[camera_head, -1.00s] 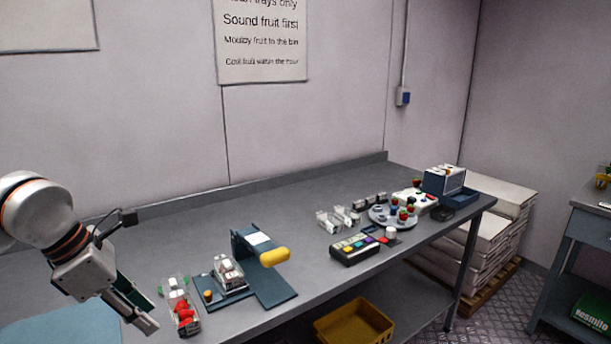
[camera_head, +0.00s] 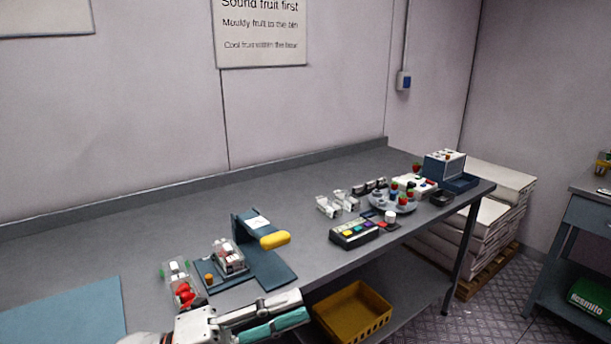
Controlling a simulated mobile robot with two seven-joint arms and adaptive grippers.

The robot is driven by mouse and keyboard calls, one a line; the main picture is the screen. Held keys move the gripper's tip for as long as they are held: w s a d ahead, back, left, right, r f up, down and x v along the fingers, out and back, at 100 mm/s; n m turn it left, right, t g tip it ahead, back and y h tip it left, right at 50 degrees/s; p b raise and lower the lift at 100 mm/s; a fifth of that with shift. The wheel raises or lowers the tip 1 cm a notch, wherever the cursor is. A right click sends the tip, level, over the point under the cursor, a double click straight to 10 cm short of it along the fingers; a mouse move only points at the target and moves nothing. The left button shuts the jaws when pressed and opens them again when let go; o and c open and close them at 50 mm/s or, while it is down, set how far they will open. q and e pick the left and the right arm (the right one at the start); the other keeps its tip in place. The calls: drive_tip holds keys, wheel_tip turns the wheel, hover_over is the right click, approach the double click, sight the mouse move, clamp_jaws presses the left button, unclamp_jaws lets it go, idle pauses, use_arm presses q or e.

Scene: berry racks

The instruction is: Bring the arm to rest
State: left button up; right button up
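My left gripper (camera_head: 300,308) reaches in from the bottom edge of the head view, low over the front edge of the bench (camera_head: 110,235). Its fingers point right; one shows grey and the other shows a teal pad. They look apart, with nothing seen between them. A clear punnet with red berries (camera_head: 184,294) stands on the bench just behind the gripper's wrist. Another clear punnet (camera_head: 229,258) stands on a blue stand with a yellow handle (camera_head: 275,240), behind the fingers. My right gripper is not in view.
A yellow crate (camera_head: 352,312) sits on the lower shelf, right of the gripper. A button box (camera_head: 354,235), a round berry tray (camera_head: 392,205) and a blue machine (camera_head: 443,170) stand farther right. A blue mat (camera_head: 65,312) lies at left. The bench's back strip is clear.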

use_arm(q)
drive_tip(key=w+a+f+n+t+y, duration=0.2)
drive_tip(key=a+f+n+t+y, duration=0.35)
drive_tip(key=f+n, duration=0.45)
drive_tip(key=w+a+f+n+t+y, duration=0.2)
drive_tip(key=a+f+n+t+y, duration=0.35)
drive_tip(key=f+n, duration=0.5)
drive_tip(key=s+a+f+n+g+y, duration=0.2)
drive_tip(key=s+a+f+n+y, duration=0.1)
drive_tip(key=s+f+n, duration=0.2)
drive_tip(key=s+a+f+n+g+y, duration=0.3)
drive_tip(key=s+f+n, duration=0.2)
drive_tip(key=s+f, duration=0.4)
wheel_tip(320, 180, down, 5)
drive_tip(key=shift+s+a+f+y, duration=0.1)
drive_tip(key=shift+s+a+y, duration=0.05)
drive_tip(key=shift+s+y, duration=0.15)
drive_tip(key=shift+a, duration=0.1)
